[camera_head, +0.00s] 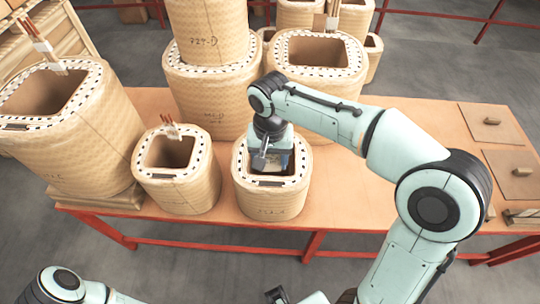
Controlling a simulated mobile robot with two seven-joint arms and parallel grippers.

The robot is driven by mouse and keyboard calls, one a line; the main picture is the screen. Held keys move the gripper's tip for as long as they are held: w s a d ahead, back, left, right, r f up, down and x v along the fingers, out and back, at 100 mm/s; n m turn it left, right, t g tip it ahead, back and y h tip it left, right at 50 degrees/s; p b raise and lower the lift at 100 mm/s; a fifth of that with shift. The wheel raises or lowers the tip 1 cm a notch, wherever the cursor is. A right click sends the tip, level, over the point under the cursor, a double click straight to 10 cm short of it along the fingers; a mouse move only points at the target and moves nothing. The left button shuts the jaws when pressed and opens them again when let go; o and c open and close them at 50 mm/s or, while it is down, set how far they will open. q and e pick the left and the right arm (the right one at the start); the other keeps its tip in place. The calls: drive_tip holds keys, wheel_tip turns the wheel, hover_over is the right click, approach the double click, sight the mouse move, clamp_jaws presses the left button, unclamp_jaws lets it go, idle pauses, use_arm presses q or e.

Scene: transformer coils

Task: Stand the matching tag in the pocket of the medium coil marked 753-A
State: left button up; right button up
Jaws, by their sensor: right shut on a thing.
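A tan, woven-looking coil (270,202) stands at the front middle of the table, its rim dotted black and white. The writing on its front is too small to read surely. A dark slot, which looks like a pocket, shows on its near rim. My right gripper (268,163) points down over this coil's opening, close behind the near rim. It is shut on a thin thing, apparently the tag, which the fingers mostly hide. I cannot tell whether the tag touches the pocket. Part of my left arm shows at the bottom edge; its gripper (276,295) is barely visible there.
A similar coil (178,186) stands close on the left, and a large coil (75,140) beyond it; both have sticks or leads rising from the rim. Stacked coils (207,95) and another coil (318,78) stand behind. Flat boards (490,122) lie at right. The table's right middle is clear.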

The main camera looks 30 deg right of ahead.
drive_tip(key=b, duration=0.4)
hover_over(270, 180)
drive_tip(key=s, duration=0.1)
drive_tip(key=shift+f, duration=2.8)
drive_tip(key=shift+a+f+b, duration=0.25)
drive_tip(key=shift+f+b, duration=0.6)
drive_tip(key=shift+f, duration=0.3)
use_arm(q)
wheel_tip(270, 180, down, 7)
drive_tip(key=s+b, duration=0.1)
drive_tip(key=s, duration=0.1)
drive_tip(key=shift+f, duration=0.15)
use_arm(e)
drive_tip(key=shift+s+f, duration=0.1)
drive_tip(key=shift+f, duration=0.9)
